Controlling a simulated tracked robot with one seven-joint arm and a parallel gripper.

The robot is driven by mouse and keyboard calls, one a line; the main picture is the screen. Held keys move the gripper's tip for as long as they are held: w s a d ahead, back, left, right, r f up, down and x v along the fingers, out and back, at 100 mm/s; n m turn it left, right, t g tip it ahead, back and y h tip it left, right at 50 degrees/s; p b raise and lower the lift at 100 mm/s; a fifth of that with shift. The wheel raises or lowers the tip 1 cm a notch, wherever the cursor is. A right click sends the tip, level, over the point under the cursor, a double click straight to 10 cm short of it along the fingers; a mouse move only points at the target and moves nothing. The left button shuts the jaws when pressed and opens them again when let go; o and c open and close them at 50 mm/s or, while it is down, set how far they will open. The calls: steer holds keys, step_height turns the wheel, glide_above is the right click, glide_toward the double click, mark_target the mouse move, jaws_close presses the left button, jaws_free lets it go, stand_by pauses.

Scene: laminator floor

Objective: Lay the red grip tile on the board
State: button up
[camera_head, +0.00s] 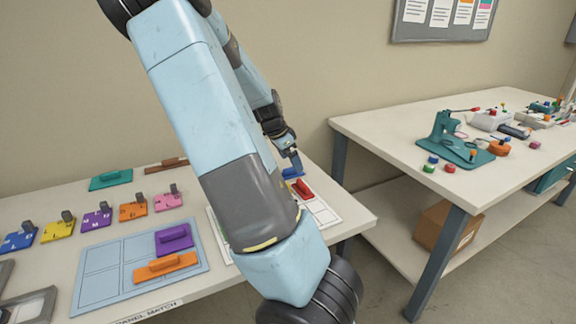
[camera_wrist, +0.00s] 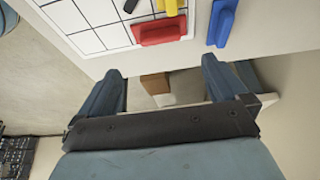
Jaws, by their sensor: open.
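The red grip tile (camera_head: 302,189) lies on the white gridded board (camera_head: 322,212), near its far edge. In the wrist view the red grip tile (camera_wrist: 160,31) sits in a corner cell of the white board (camera_wrist: 85,22), with a yellow piece (camera_wrist: 171,7) close beside it. My gripper (camera_head: 291,160) is above the far end of the table, near a blue tile. In the wrist view my gripper (camera_wrist: 162,80) has its two fingers wide apart with nothing between them. It is apart from the red tile. My arm hides part of the white board in the head view.
The blue tile (camera_wrist: 222,22) lies off the board beside its edge. A blue-grey board (camera_head: 100,270) holds purple (camera_head: 174,238) and orange (camera_head: 165,266) tiles. Several coloured panels line the table's back. A second table (camera_head: 400,125) with a teal press (camera_head: 447,145) stands right, across a gap.

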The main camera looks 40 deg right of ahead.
steer(key=s+a+r+n+t+y, duration=0.25)
steer(key=a+r+n, duration=0.25)
steer(key=a, duration=0.4)
steer(key=s+a+r+n+t+y, duration=0.1)
steer(key=s+a+r+n+y, duration=0.15)
steer(key=a+r+n, duration=0.55)
steer(key=s+a+r+n+t, duration=0.1)
steer(key=s+a+r+n, duration=0.2)
steer(key=s+a, duration=0.4)
steer(key=s+a+r+n+t, duration=0.2)
steer(key=s+a+r+n, duration=0.2)
steer(key=s+a, duration=0.3)
steer(key=shift+s+a+r+n+h, duration=0.2)
steer(key=shift+a+r+n+h, duration=0.1)
steer(key=shift+a+r, duration=0.35)
steer(key=shift+s+d, duration=0.1)
steer(key=shift+s, duration=0.05)
